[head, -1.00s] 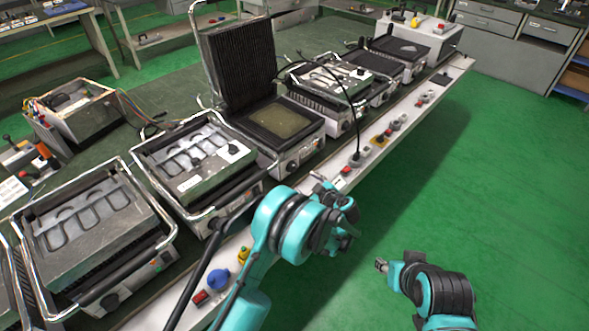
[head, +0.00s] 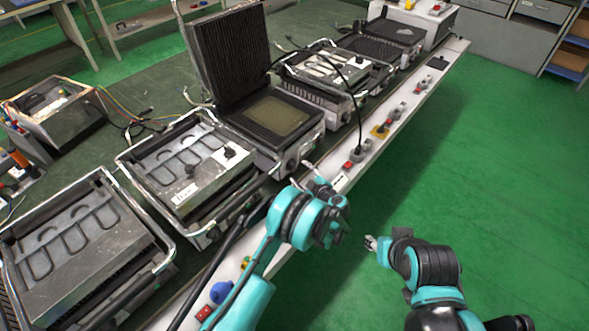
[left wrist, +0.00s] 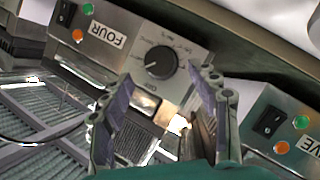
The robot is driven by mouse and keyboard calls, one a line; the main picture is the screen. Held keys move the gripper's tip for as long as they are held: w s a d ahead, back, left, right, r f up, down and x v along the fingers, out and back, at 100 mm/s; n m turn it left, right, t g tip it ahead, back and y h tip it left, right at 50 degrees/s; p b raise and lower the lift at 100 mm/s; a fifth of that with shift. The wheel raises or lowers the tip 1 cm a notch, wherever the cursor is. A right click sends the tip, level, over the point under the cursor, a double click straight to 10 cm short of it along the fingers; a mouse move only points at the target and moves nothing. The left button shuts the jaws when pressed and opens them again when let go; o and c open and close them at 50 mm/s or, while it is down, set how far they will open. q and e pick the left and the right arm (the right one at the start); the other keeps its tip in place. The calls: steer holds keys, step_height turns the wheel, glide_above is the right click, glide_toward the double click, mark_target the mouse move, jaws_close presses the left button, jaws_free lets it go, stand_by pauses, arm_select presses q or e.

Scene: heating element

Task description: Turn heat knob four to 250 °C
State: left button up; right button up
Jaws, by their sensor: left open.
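In the left wrist view a black round heat knob (left wrist: 161,62) with a white mark sits on a metal panel labelled FOUR (left wrist: 107,34), which appears upside down. A printed scale surrounds the knob; its numbers are too small to read. My left gripper (left wrist: 158,105) is open, its two fingers spread in front of the panel, with the knob beyond the gap and apart from them. In the head view my left gripper (head: 316,181) is by the front of the open grill (head: 285,118). My right gripper (head: 371,243) is over the floor, away from the bench; its jaws are unclear.
Beside the panel, another panel ending in VE (left wrist: 284,125) carries a black switch and lights. A closed grill (head: 185,165) stands left of the open one. Plugs and sockets (head: 381,130) line the bench's front edge. The green floor (head: 470,170) at right is clear.

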mark_target(295, 167)
arm_select(q)
steer(key=shift+b+x, duration=0.55)
steer(key=shift+x, duration=1.7)
steer(key=c, duration=1.2)
steer(key=shift+o, duration=0.2)
steer(key=shift+d+r+m+g, duration=0.1)
steer(key=shift+d+m+g, duration=0.05)
steer(key=shift+m+g, duration=0.9)
steer(key=shift+w+m+g+y, duration=0.15)
steer(key=shift+m+g+y, duration=0.55)
steer(key=shift+m, duration=0.45)
